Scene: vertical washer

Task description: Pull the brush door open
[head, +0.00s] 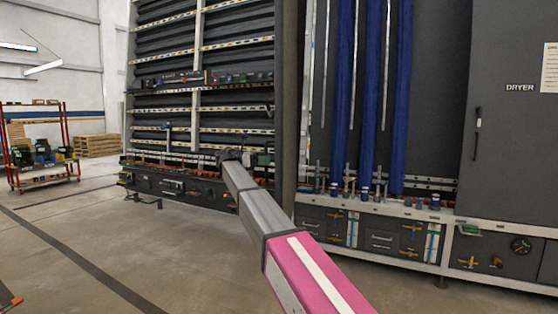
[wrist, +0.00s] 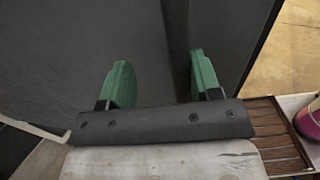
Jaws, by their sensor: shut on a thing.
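The brush door (head: 288,100) looks like the tall dark panel left of the blue brushes (head: 372,100); it shows nearly edge-on, swung out, with the brushes exposed. My gripper (wrist: 160,80) has two green fingers, spaced apart, against a large dark panel surface that fills much of the wrist view. It is shut on part of the door; the held part is hard to make out between the fingers. In the head view my arm reaches up and left to the door's lower part, and the fingertips cannot be made out.
A closed dark dryer door (head: 510,110) with a handle stands at the right. A slatted conveyor section (head: 230,60) stands at the left behind my arm. A red-framed cart (head: 40,150) and wooden pallets (head: 97,145) are at the far left. The floor (head: 150,245) in front is clear.

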